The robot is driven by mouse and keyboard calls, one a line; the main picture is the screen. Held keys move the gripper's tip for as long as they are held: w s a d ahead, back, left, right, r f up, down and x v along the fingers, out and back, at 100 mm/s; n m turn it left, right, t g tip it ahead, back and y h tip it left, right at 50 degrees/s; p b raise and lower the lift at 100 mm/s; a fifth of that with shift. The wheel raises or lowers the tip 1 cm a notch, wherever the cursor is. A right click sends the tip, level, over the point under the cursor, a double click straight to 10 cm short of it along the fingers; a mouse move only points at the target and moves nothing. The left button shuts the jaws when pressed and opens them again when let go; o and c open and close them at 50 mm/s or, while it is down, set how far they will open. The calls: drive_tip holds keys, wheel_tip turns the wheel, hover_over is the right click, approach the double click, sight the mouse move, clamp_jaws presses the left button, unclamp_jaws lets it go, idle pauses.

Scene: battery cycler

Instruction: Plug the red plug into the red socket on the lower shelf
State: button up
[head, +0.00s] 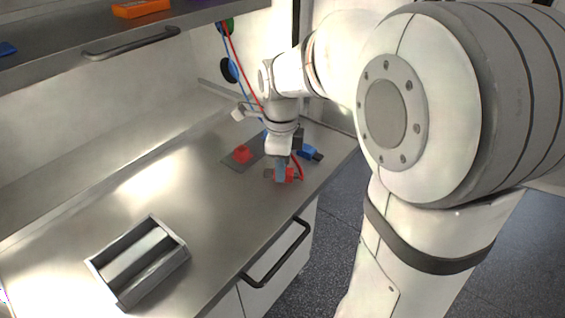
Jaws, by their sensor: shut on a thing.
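The red socket (242,154) is a small red block on a dark grey plate (233,165) lying on the lower shelf (190,205). My gripper (281,171) points down just right of the plate, near the shelf's right edge. It is shut on the red plug (290,174), which is partly hidden by the fingers. The plug is apart from the red socket, to its right and nearer. A red cable (299,164) rises behind my gripper. I cannot tell whether the plug touches the shelf.
A blue plug (307,152) lies right of my gripper. Red and blue cables (236,62) hang from the back wall. A grey metal tray (182,252) sits at front left. The upper shelf (60,42) overhangs the left side. The middle of the lower shelf is clear.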

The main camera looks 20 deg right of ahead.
drive_tip(key=shift+f, duration=0.1)
drive_tip(key=o, duration=1)
